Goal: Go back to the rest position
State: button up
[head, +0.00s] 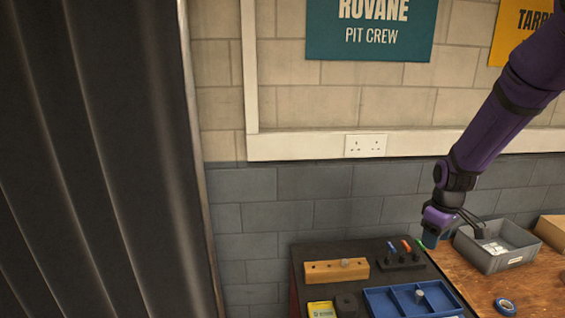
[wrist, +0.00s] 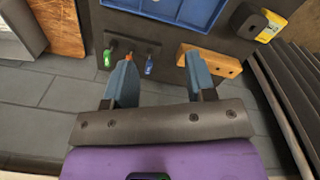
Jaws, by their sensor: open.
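My purple arm reaches in from the upper right of the head view, and my gripper (head: 432,240) hangs over the back of the bench, near the grey bin. In the wrist view my gripper (wrist: 160,80) shows two blue fingers set wide apart with nothing between them. Beyond the fingertips is a black rack holding several small tools with green, orange and blue ends (wrist: 128,57). The rack (head: 400,260) also shows in the head view, just left of my gripper. I cannot tell the exact height of my gripper above the bench.
A wooden block (head: 322,273) with a small grey piece on it, a blue divided tray (head: 385,302), a yellow box (head: 321,309) and a tape roll (head: 506,306) lie on the bench. A grey bin (head: 515,257) stands right. A dark curtain (head: 90,160) hangs left.

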jog(key=s+a+r+m+t, duration=0.1)
jog(key=s+a+r, duration=0.2)
jog(key=s+r, duration=0.35)
jog(key=s+a+r+m+t, duration=0.1)
jog(key=s+a+r+m, duration=0.2)
jog(key=r, duration=0.7)
jog(key=s+a+r+t, duration=0.1)
jog(key=s+a+r, duration=0.2)
jog(key=s, duration=0.5)
jog(key=s+a+r+m+t, duration=0.1)
jog(key=s+a+r, duration=0.1)
jog(key=s+r, duration=0.3)
jog(key=s, duration=0.3)
jog(key=shift+s+a+m+t, duration=0.15)
jog(key=shift+a+m+t, duration=0.15)
jog(key=shift+a+t, duration=0.1)
